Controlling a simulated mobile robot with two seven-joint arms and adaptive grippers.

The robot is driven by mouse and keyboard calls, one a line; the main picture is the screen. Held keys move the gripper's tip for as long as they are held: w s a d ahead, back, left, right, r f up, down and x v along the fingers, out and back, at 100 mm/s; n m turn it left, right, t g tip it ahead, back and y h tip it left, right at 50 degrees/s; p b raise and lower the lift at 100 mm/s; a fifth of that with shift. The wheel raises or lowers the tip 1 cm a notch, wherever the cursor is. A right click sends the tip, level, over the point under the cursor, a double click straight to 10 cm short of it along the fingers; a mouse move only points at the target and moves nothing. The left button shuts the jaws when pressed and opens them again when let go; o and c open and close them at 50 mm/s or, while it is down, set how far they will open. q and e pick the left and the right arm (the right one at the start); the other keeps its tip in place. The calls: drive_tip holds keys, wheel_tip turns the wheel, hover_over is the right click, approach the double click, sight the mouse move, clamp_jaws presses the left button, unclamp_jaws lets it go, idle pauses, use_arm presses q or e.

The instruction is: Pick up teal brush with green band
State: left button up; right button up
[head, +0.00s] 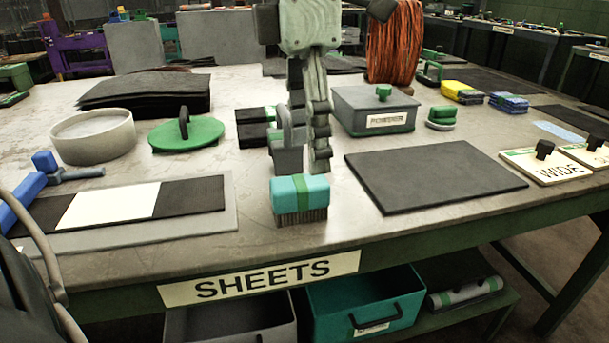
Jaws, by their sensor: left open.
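The teal brush with a green band (315,190) stands upright on the table near its front edge, dark bristles down. Its teal top and green band face me. My left gripper (304,163) hangs pointing down just above and behind the brush, fingers apart and empty. The fingertips look close to the brush top; I cannot tell the exact gap. My right gripper does not show.
A dark mat (435,176) lies right of the brush, and a black and white sheet strip (110,204) lies left. A grey lidded box (375,110) stands behind. A green disc with a black handle (205,132) is back left. Bare tabletop surrounds the brush.

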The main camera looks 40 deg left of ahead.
sight(299, 181)
use_arm(q)
drive_tip(key=shift+w+a+f, duration=0.1)
drive_tip(key=shift+a+f, duration=0.05)
drive_tip(key=shift+a, duration=0.05)
drive_tip(key=shift+a+f+y, duration=0.15)
drive_tip(key=shift+f+y, duration=0.05)
drive_tip(key=shift+y, duration=0.1)
drive_tip(key=f, duration=0.6)
drive_tip(key=shift+s+a+f+b, duration=0.15)
drive_tip(key=shift+s+b, duration=0.2)
drive_tip(key=shift+s, duration=0.05)
drive_tip(key=shift+f, duration=0.45)
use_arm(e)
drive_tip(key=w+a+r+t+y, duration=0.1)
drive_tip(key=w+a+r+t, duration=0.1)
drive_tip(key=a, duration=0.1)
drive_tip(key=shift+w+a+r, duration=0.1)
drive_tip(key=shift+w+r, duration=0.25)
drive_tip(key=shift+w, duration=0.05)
use_arm(q)
drive_tip(key=c, duration=1.3)
drive_tip(key=shift+r, duration=0.15)
